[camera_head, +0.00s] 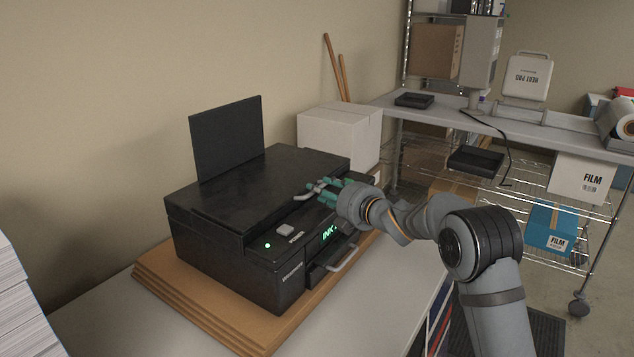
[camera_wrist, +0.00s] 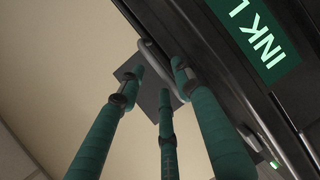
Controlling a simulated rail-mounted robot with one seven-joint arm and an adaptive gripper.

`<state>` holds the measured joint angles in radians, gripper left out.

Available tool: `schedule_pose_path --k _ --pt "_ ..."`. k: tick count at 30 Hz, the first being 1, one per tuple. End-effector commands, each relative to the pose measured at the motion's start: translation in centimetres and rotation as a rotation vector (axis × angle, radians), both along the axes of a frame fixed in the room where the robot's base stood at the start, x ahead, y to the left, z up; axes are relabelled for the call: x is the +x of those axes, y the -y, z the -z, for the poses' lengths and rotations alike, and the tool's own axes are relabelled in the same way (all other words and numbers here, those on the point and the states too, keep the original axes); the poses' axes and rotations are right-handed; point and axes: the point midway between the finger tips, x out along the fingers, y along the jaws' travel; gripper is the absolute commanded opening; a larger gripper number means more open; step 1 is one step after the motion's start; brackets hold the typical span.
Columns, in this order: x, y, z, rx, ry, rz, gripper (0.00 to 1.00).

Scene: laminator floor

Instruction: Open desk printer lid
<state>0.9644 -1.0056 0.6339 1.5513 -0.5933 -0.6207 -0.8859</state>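The black desk printer (camera_head: 230,265) stands on the table with its lid (camera_head: 245,188) lying flat and closed. A grey bar handle (camera_head: 303,195) sits at the lid's front edge; it also shows in the wrist view (camera_wrist: 152,52). My gripper (camera_head: 322,190), with green fingers, is at this handle, above the printer's front. In the wrist view its fingertips (camera_wrist: 160,76) are spread apart on both sides of the handle, with a gap between them. I cannot tell whether any finger touches the handle.
A dark upright panel (camera_head: 227,138) rises at the printer's back. A lower tray with a grey handle (camera_head: 345,258) is at the front, below the lit ink display (camera_head: 329,233). Brown boards (camera_head: 165,285) lie under the printer. White boxes (camera_head: 340,135) stand behind it; paper stacks (camera_head: 22,305) are at left.

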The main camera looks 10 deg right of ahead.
Motion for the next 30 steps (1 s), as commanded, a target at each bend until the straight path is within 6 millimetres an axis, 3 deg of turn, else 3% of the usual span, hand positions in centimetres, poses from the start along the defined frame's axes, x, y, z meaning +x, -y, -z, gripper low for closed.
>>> schedule_pose_path --k 7,17,30 --pt "2.7 -1.0 0.4 0.001 0.0 0.002 0.34" --pt "3.0 -1.2 0.7 0.001 0.0 0.001 0.34" --pt "3.0 -1.2 0.7 0.001 0.0 0.001 0.1"
